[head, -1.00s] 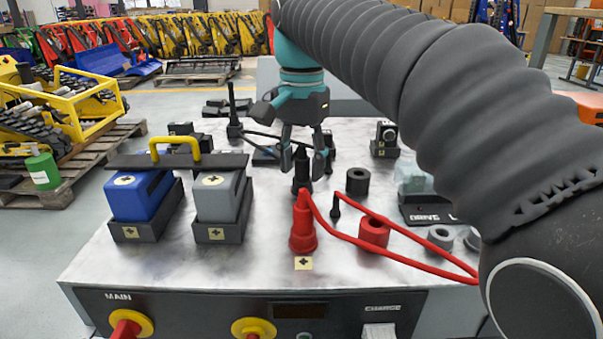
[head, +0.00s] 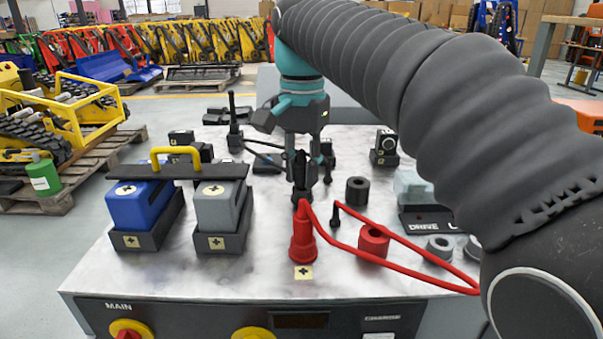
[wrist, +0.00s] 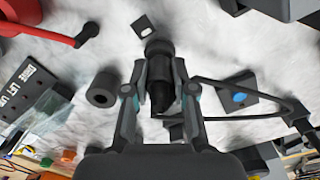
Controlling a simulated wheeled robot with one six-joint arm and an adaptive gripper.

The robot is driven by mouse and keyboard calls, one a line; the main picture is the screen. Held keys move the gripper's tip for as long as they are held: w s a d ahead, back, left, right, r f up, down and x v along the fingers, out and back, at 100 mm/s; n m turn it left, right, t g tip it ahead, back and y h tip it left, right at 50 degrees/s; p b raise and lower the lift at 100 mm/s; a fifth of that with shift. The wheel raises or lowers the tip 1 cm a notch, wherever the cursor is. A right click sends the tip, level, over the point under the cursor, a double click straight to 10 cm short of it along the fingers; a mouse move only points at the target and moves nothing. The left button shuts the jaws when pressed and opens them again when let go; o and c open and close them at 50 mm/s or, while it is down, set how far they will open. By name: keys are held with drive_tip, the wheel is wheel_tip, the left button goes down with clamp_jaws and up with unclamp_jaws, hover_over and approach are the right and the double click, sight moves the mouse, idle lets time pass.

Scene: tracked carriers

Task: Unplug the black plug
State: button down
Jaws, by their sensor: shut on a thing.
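The black plug (head: 301,168) stands upright behind the red plug (head: 303,238) on the light worktop. In the wrist view the black plug (wrist: 161,80) is between my two fingers. My gripper (head: 305,188) points down and its fingers are closed around the plug's body; it also shows in the wrist view (wrist: 159,92). A black cable (wrist: 235,117) runs from near the plug to a black post (head: 234,130) at the back left. The plug's lower end is partly hidden by the fingers and the red plug.
A red cable (head: 410,273) loops right from the red plug around a red ring (head: 373,245). A black ring (head: 357,191) stands close right of my gripper. Blue (head: 135,208) and grey (head: 217,208) battery blocks with a yellow handle (head: 175,152) stand left.

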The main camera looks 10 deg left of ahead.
sight(302, 151)
drive_tip(key=shift+r+p, duration=0.6)
drive_tip(key=shift+r, duration=0.1)
drive_tip(key=shift+r+p, duration=0.35)
drive_tip(key=shift+r, duration=0.15)
drive_tip(key=shift+r+p, duration=0.8)
drive_tip(key=shift+r, duration=0.85)
drive_tip(key=c, duration=1.6)
unclamp_jaws()
clamp_jaws()
